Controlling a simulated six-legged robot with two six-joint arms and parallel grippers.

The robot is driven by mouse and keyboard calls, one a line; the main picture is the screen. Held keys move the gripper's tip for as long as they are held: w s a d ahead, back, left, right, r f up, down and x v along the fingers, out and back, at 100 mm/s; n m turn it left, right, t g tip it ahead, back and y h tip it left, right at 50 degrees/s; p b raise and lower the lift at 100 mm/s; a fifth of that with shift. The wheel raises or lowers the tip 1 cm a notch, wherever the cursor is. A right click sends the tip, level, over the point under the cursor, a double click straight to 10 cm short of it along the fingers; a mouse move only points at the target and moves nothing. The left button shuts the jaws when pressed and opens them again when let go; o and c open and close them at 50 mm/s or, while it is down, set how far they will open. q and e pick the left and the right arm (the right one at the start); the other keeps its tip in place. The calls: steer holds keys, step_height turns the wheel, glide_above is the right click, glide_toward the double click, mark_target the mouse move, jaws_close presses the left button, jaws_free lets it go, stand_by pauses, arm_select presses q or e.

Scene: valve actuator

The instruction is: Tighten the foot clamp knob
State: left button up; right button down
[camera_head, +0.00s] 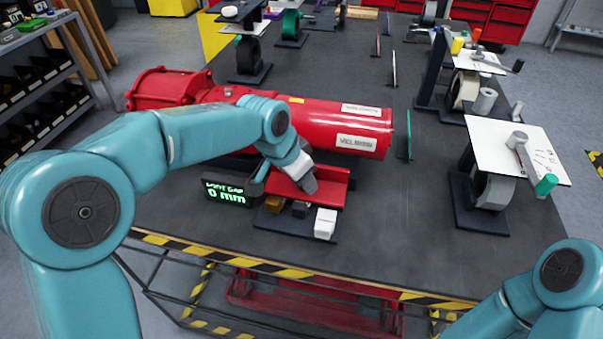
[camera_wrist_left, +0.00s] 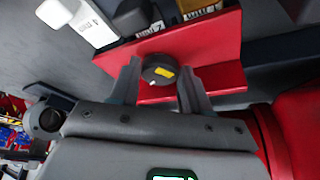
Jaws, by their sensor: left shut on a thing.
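The clamp knob (camera_wrist_left: 158,70) is a round dark knob with a yellow mark, in the left wrist view. It sits at the red foot bracket (camera_wrist_left: 215,75), which also shows in the head view (camera_head: 330,184) beside the red actuator cylinder (camera_head: 290,122). My left gripper (camera_wrist_left: 160,78) has one finger on each side of the knob and is shut on it. In the head view my left gripper (camera_head: 308,181) reaches down to the bracket and hides the knob. My right arm shows at the lower right of the head view, but its gripper is out of the picture.
A black display (camera_head: 231,194) reading "0 mm" stands left of the bracket. A white block (camera_head: 325,223) and small brown and dark blocks lie in front of it. Stands with white plates (camera_head: 518,150) are at the right.

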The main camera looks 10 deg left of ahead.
arm_select(q)
steer(key=shift+w+r, duration=0.1)
stand_by(0.4)
steer(key=o, duration=1.1)
steer(key=shift+c, duration=0.2)
steer(key=shift+d, duration=0.1)
